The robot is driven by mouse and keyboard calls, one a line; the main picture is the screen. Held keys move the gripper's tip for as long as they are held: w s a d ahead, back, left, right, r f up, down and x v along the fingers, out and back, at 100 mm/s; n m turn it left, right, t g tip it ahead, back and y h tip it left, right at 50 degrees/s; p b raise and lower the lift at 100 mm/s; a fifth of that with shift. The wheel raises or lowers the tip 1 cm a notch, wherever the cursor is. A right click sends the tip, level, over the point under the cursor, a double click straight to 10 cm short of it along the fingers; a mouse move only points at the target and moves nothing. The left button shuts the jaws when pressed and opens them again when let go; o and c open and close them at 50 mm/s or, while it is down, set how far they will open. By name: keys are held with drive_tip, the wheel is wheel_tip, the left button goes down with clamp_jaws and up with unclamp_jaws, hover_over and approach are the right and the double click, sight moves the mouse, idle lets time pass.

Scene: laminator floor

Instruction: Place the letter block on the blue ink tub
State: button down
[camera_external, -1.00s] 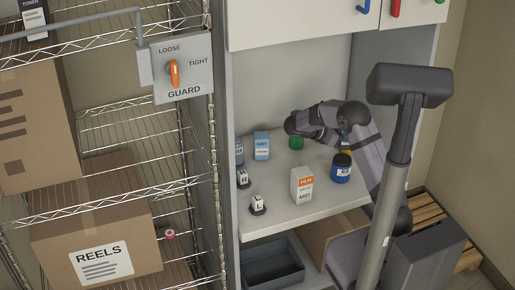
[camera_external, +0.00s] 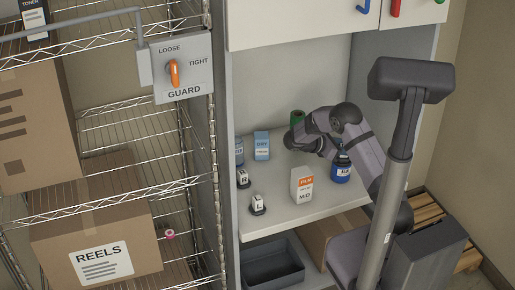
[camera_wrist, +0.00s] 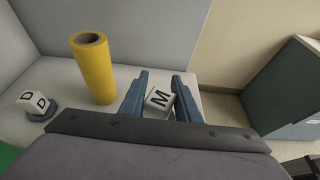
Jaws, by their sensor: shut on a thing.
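My gripper (camera_wrist: 161,82) has blue fingers and is shut on a white letter block marked M (camera_wrist: 158,99), which sits tilted between them. The held block cannot be made out in that view. The tub does not show in the wrist view, so I cannot tell the gap between block and tub.
A yellow roll (camera_wrist: 94,70) and D block (camera_wrist: 36,101) show in the wrist view.

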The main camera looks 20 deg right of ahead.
drive_tip(key=shift+f, duration=0.15)
drive_tip(key=c, duration=1.3)
unclamp_jaws()
drive_tip(key=shift+a+r, duration=0.25)
drive_tip(key=shift+a, duration=0.1)
drive_tip(key=b+v, duration=0.3)
drive_tip(key=v, duration=0.8)
drive_tip(key=shift+a, duration=0.15)
